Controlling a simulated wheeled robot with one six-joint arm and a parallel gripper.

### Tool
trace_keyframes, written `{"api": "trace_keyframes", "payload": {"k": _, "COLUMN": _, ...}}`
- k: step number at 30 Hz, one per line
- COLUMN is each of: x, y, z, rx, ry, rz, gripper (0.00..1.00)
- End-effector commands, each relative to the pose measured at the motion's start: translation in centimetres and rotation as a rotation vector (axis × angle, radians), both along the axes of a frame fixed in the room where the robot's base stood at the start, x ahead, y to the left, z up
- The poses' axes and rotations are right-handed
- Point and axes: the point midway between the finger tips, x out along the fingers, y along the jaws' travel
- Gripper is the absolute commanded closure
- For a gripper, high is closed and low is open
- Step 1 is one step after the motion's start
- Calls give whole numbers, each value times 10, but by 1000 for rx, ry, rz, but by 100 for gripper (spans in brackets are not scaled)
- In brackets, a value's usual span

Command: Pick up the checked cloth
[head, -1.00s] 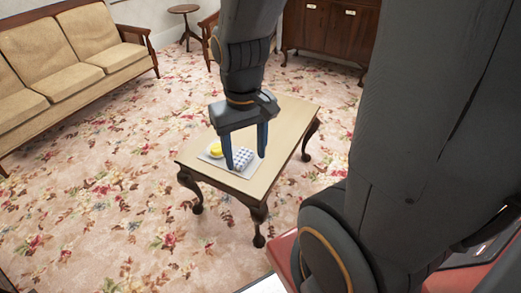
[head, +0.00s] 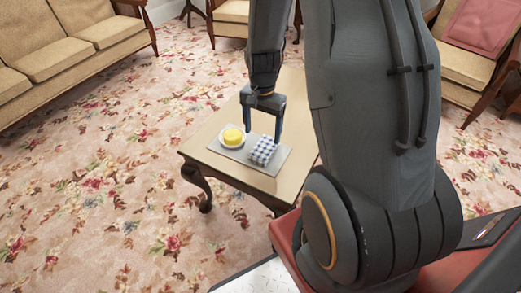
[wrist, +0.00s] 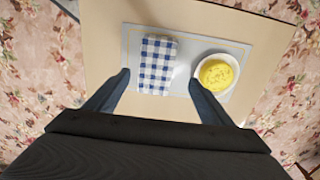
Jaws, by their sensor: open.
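The checked cloth (head: 264,151), blue and white and folded into a small block, lies on a light grey placemat (head: 283,160) on the wooden table. In the wrist view the cloth (wrist: 157,65) is upright in the picture, left of the bowl. My gripper (head: 262,134) is open, fingers pointing down, above and behind the cloth in the head view. In the wrist view its fingertips (wrist: 158,78) appear on either side of the cloth's lower part, with the right one near the bowl. Nothing is between the fingers that I can see held.
A white bowl with yellow contents (head: 233,136) sits on the placemat beside the cloth; it also shows in the wrist view (wrist: 215,73). The wooden table (head: 217,166) has bare top around the mat. A sofa (head: 62,52) and armchair (head: 469,52) stand farther off.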

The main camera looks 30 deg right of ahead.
Motion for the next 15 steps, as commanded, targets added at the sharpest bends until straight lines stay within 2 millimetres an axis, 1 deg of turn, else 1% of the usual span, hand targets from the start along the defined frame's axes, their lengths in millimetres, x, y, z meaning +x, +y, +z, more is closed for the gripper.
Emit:
{"api": "trace_keyframes", "payload": {"k": 1, "x": -1, "y": -1, "z": -6, "rx": 1, "ry": 3, "rz": -2, "gripper": 25}}
{"api": "trace_keyframes", "payload": {"k": 3, "x": -1, "y": -2, "z": -13, "rx": 0, "ry": 1, "rz": -3, "gripper": 25}}
{"api": "trace_keyframes", "payload": {"k": 8, "x": -4, "y": -2, "z": -23, "rx": 0, "ry": 1, "rz": -3, "gripper": 25}}
{"api": "trace_keyframes", "payload": {"k": 15, "x": -8, "y": 1, "z": -58, "rx": 1, "ry": 3, "rz": 0, "gripper": 25}}
